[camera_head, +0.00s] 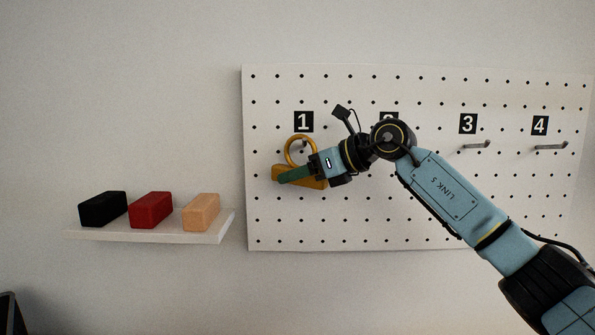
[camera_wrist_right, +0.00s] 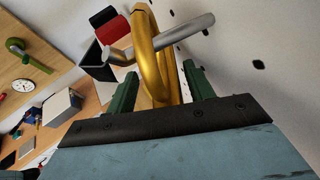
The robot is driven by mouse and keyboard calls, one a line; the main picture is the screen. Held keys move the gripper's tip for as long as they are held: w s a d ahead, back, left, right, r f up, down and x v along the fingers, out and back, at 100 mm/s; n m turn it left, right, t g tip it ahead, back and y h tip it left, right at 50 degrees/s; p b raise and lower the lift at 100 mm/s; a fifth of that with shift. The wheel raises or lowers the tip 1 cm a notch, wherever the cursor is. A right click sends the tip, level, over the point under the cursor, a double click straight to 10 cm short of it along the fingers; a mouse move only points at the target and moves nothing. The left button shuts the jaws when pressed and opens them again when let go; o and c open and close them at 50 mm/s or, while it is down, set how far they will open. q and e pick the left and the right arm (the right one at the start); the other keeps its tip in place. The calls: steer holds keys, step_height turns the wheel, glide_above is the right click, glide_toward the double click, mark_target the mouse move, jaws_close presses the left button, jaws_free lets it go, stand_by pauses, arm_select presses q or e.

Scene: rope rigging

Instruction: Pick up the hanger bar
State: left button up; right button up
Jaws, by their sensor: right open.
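The gold hanger bar (camera_head: 313,184) hangs by its ring (camera_head: 287,152) from the hook under label 1 on the pegboard. My right gripper (camera_head: 284,179) is in front of the bar, its green fingers hiding part of it. In the right wrist view the fingers (camera_wrist_right: 160,78) are apart, with gold metal (camera_wrist_right: 152,55) of the hanger between them. I cannot tell whether either finger touches it. The grey hook (camera_wrist_right: 185,36) passes through the ring there. My left gripper is out of view.
The white pegboard (camera_head: 380,225) has bare hooks at labels 3 (camera_head: 476,146) and 4 (camera_head: 551,147); my right arm covers spot 2. To the left, a white shelf (camera_head: 150,236) holds black (camera_head: 102,209), red (camera_head: 151,210) and tan (camera_head: 201,211) blocks.

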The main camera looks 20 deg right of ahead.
steer(key=shift+c, duration=1.6)
jaws_close()
steer(key=shift+r, duration=0.1)
